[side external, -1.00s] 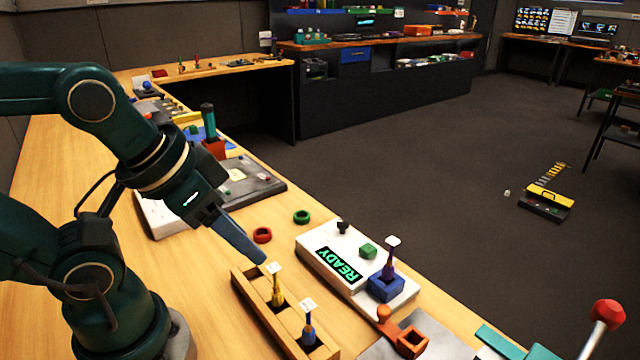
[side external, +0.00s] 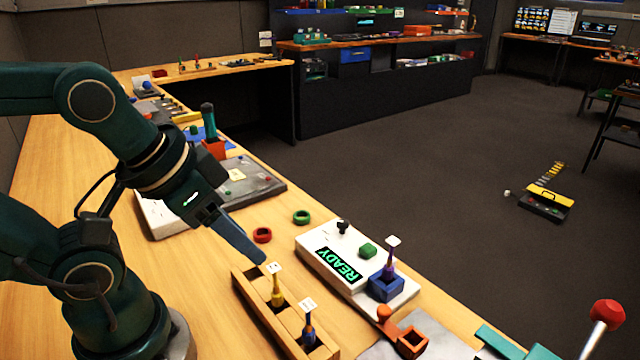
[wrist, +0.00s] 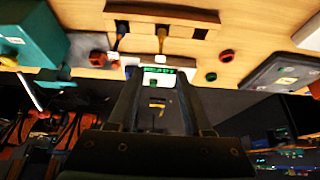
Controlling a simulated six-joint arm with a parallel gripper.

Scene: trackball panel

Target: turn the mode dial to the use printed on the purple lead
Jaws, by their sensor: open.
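The white panel (side external: 312,241) lies on the bench with a lit green READY display (side external: 339,266). A small black knob (side external: 343,227), apparently the mode dial, sits at its far corner; its pointing direction is too small to read. A purple lead (side external: 389,266) stands upright in a blue socket (side external: 385,288) on the panel, topped by a white tag (side external: 393,242) whose print I cannot read. My gripper (side external: 262,259) is empty, left of the panel, near the wooden rack. In the wrist view its two fingers (wrist: 158,74) are apart, with the READY display (wrist: 158,69) beyond them.
The wooden rack (side external: 254,297) holds a yellow lead (side external: 277,291) and a blue lead (side external: 308,328), both tagged. A green button (side external: 368,250) is on the panel. A red ring (side external: 262,235) and a green ring (side external: 302,217) lie nearby. An orange socket (side external: 411,343) is in front.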

